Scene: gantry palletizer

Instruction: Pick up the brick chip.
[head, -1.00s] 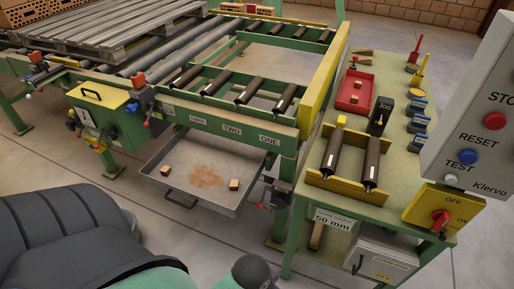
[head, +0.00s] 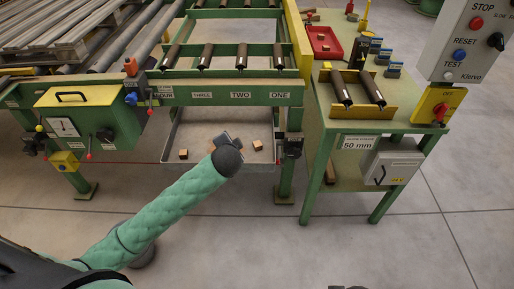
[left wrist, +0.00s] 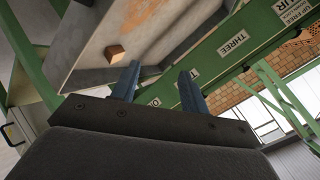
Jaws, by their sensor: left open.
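Small orange-brown brick chips lie in the grey metal tray (head: 181,124) under the roller conveyor. One chip (head: 183,153) is at the tray's left and another chip (head: 257,145) at its right. My left gripper (head: 222,136) is over the tray's front part, between these two chips, partly hidden by my own wrist. In the left wrist view its two blue fingers (left wrist: 160,85) are apart with nothing between them. A chip (left wrist: 115,53) lies on the tray beyond the left finger, apart from it; I cannot tell which chip it is. My right gripper is not seen.
The green conveyor beam (head: 215,96), with plates ONE to FOUR, runs above the tray. A green bench (head: 350,122) with rollers and a red tray (head: 324,42) stands right. A yellow-lidded green box (head: 80,97) stands left. The floor in front is clear.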

